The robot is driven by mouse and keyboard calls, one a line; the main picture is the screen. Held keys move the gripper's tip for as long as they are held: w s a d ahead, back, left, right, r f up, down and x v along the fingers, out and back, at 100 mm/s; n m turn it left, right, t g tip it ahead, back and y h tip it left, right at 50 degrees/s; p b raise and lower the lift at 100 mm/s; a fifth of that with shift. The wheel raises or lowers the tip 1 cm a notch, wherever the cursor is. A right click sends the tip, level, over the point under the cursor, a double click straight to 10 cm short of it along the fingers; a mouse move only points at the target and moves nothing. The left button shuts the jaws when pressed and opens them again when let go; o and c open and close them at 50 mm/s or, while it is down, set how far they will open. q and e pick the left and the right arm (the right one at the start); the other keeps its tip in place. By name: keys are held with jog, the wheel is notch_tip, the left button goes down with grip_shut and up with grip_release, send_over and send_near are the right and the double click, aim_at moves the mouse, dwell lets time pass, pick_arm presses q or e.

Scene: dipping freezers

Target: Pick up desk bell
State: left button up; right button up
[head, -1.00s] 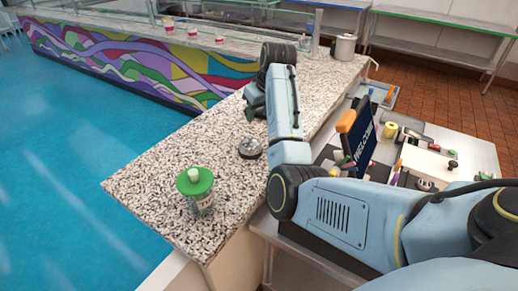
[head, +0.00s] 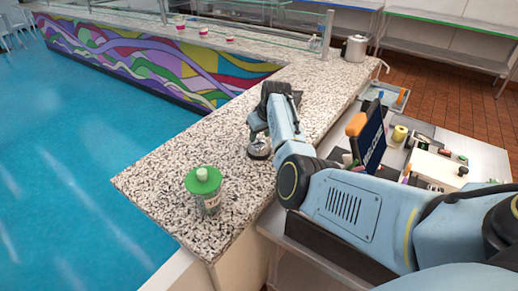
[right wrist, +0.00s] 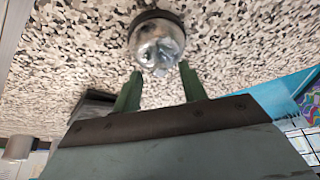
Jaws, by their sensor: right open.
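The desk bell (head: 259,149) is a small silver dome on a dark base, standing on the speckled granite counter. In the head view it is partly hidden by my right gripper (head: 256,137), which is right beside it on the far side. In the right wrist view the bell (right wrist: 157,42) lies just beyond the two green fingertips of my right gripper (right wrist: 158,75). The fingers are apart, with nothing held between them. I cannot tell whether a fingertip touches the bell. My left gripper is not in view.
A welcome sign (head: 370,140) and small items sit on a lower metal table at right. A metal pot (head: 355,48) stands at the far counter end.

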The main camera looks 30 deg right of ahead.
jog(key=shift+w+f, duration=0.15)
jog(key=shift+f, duration=0.3)
jog(key=shift+c, duration=0.2)
grip_shut()
